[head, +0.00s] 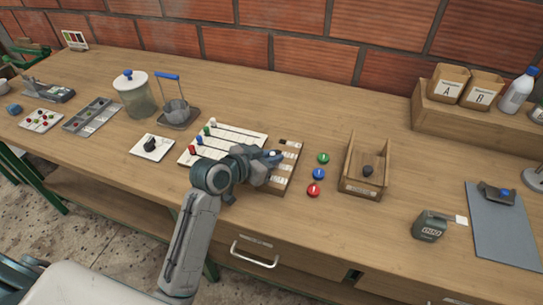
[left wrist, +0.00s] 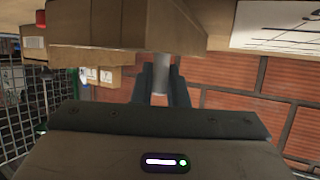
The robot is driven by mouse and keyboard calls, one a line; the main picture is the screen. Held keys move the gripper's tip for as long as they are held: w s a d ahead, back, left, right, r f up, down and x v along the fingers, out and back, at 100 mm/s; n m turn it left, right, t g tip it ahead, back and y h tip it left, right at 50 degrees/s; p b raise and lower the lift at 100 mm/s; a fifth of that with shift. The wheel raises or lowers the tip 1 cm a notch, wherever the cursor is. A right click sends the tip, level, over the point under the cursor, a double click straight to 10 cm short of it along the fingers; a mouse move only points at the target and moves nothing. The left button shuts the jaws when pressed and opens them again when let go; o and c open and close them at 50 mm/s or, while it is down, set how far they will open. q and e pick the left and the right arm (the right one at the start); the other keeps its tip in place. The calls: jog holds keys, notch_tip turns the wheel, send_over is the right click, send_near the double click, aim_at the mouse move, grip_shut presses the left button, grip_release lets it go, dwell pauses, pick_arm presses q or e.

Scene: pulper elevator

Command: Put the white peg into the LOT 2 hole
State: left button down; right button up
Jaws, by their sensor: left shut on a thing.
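My left gripper (head: 274,158) is over the wooden peg board (head: 284,182), at the board's upper middle. It is shut on the white peg (left wrist: 160,74), which shows as a pale cylinder between the two dark fingers in the left wrist view. In the head view only a small pale spot of the peg shows at the fingers. The peg's far end lies against the wooden block's outline in the wrist view; I cannot tell whether it is in a hole. The gripper and arm hide part of the board, and I cannot read the LOT 2 label. My right gripper is not in view.
A white striped rack (head: 235,140) with coloured pegs stands just left of the board. Green (head: 323,158), blue (head: 318,174) and red (head: 313,190) discs lie to the right, beside a wooden tray (head: 378,187). A small white plate (head: 152,147) is farther left.

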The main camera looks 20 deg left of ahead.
pick_arm(q)
jog(key=shift+f, duration=0.1)
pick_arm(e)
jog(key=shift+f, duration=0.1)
pick_arm(q)
jog(key=shift+f, duration=0.15)
jog(key=c, duration=1.4)
grip_release()
jog(key=shift+c, duration=0.2)
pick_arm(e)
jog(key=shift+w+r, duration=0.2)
